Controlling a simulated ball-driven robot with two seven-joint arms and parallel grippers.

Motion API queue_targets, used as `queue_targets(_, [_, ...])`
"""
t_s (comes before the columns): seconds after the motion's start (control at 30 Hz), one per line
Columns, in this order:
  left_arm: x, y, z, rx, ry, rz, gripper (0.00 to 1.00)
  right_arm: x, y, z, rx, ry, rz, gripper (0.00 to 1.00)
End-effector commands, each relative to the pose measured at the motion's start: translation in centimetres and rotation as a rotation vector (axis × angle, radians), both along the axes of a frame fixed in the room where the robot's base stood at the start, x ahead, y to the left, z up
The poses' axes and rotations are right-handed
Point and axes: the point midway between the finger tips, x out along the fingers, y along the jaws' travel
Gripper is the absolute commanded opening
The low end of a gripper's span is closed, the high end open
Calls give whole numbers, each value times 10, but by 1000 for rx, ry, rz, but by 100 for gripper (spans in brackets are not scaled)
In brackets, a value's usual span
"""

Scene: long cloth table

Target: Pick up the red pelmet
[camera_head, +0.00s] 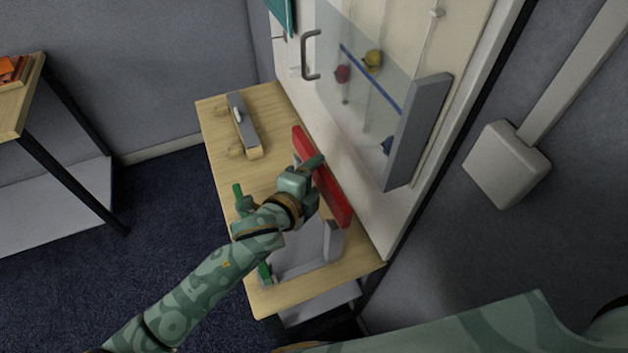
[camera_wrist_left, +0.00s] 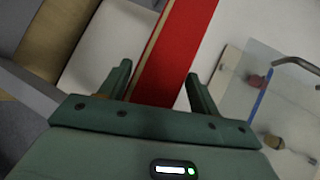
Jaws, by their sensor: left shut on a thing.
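The red pelmet (camera_head: 334,196) is a long, narrow red bar. In the head view it lies slantwise along the right side of the wooden table, close to the white cabinet. My left gripper (camera_head: 308,168) is shut on it near its middle. In the left wrist view the pelmet (camera_wrist_left: 172,50) runs between the two fingers of my left gripper (camera_wrist_left: 160,90), and a pale strip shows along one edge. The arm hides part of what is under the pelmet, and I cannot tell whether the pelmet touches it. My right gripper is not in view.
A grey-and-wood block (camera_head: 243,125) lies on the far part of the wooden table (camera_head: 215,120). A grey frame (camera_head: 305,262) with green parts is under my arm. The white cabinet (camera_head: 365,205) with a clear panel and handle (camera_head: 305,55) stands close on the right.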

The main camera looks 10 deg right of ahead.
Motion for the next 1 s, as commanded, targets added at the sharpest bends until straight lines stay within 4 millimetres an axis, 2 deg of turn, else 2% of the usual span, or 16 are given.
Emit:
queue_targets(0.03, [0, 0, 15, -1, -6, -1, 29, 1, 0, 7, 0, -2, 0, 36])
queue_targets(0.27, [-41, 31, 74, -1, -4, -1, 29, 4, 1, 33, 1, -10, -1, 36])
queue_targets(0.4, [-72, 55, 87, 0, 0, -1, 29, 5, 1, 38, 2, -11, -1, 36])
queue_targets(0.6, [-101, 77, 102, 0, 0, 0, 29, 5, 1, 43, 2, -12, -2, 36])
queue_targets(0.8, [-111, 84, 112, -1, -2, 0, 29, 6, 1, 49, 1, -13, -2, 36])
queue_targets(1.0, [-112, 85, 120, 0, -2, 1, 29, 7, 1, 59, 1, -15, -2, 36])
